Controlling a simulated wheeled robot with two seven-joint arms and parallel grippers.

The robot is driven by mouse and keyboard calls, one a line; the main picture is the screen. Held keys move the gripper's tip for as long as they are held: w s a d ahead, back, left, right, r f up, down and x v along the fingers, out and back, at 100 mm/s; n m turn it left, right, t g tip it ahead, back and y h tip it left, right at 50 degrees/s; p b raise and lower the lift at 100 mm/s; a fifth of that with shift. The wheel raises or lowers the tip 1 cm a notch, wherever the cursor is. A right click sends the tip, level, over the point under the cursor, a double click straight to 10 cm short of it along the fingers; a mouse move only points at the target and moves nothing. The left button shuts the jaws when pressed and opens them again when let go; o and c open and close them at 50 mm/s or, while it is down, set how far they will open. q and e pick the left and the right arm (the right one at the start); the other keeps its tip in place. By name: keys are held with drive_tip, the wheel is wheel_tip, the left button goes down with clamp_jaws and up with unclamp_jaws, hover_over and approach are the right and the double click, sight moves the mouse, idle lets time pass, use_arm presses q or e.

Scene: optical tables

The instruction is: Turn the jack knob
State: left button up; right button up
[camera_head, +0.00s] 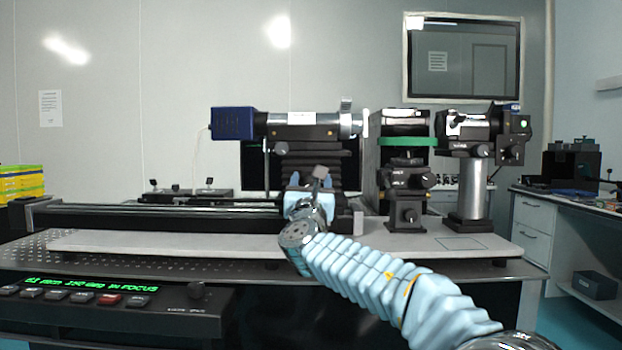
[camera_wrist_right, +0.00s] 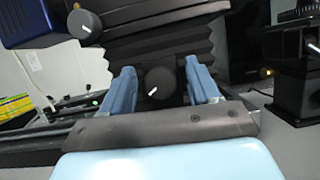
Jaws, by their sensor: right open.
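The jack is a black bellows-sided stand (camera_head: 312,163) under the long optical instrument. It also fills the middle of the right wrist view (camera_wrist_right: 150,48). Its knob (camera_wrist_right: 160,83) is round and dark with a white pointer mark, low on the jack's front. My right gripper (camera_wrist_right: 161,84) has two pale blue fingers, apart, one on each side of the knob. Gaps show beside the knob, so I see no clear contact. My left gripper is not in view.
A blue-ended camera and lens tube (camera_head: 290,126) sits above the jack. A second dark knob (camera_wrist_right: 85,25) is at upper left in the wrist view. Black optical mounts (camera_head: 405,180) stand close on the right. A control panel (camera_head: 110,300) with a green display is at front left.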

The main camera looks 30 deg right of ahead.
drive_tip(key=shift+w, duration=0.1)
drive_tip(key=c, duration=1)
drive_tip(key=shift+f+m+h+b, duration=0.1)
drive_tip(key=shift+m+h+b, duration=0.2)
drive_tip(key=shift+m+b, duration=0.4)
drive_tip(key=shift+m+g, duration=0.3)
drive_tip(key=o, duration=1)
drive_tip(key=shift+r, duration=0.2)
